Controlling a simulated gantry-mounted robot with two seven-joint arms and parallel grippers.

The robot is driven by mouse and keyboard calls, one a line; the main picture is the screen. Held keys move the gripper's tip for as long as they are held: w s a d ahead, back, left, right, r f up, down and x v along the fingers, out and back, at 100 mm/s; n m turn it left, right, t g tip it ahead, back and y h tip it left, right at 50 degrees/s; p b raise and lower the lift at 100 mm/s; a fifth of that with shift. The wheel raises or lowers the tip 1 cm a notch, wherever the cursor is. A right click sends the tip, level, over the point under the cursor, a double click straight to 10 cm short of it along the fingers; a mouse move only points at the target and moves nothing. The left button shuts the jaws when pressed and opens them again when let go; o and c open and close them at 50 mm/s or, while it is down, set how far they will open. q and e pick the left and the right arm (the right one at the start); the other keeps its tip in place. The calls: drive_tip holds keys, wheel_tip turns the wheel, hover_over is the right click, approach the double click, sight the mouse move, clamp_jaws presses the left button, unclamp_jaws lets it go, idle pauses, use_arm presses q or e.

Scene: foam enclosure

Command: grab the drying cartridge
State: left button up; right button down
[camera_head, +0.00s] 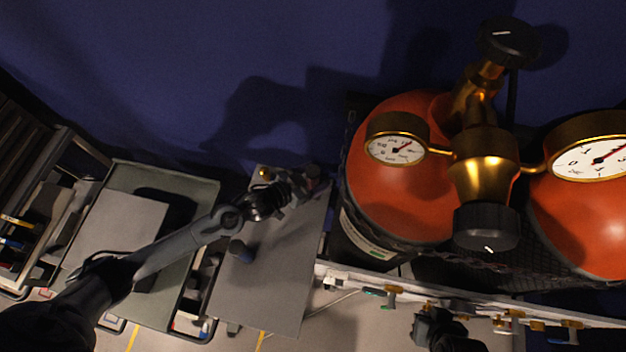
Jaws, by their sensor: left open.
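My left gripper (303,186) is open at the far end of the grey metal table (285,265). A small dark, brownish object (313,172) is at its fingertips; it may be the drying cartridge, but it is too small and dim to be sure. I cannot tell whether the fingers touch it. A short dark blue cylinder (241,251) stands on the table, nearer and to the left, beside my left forearm. A dark part at the bottom edge (440,328) looks like my right gripper; its fingers are not clear.
Two orange gas cylinders (385,185) with brass valves and gauges stand close to the right of the table. A rail with small valves (385,292) runs in front of them. A grey cart (115,215) stands left. A blue foam wall (180,75) closes the back.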

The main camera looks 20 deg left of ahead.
use_arm(q)
drive_tip(key=c, duration=1.1)
drive_tip(key=shift+c, duration=0.4)
drive_tip(key=shift+r, duration=0.25)
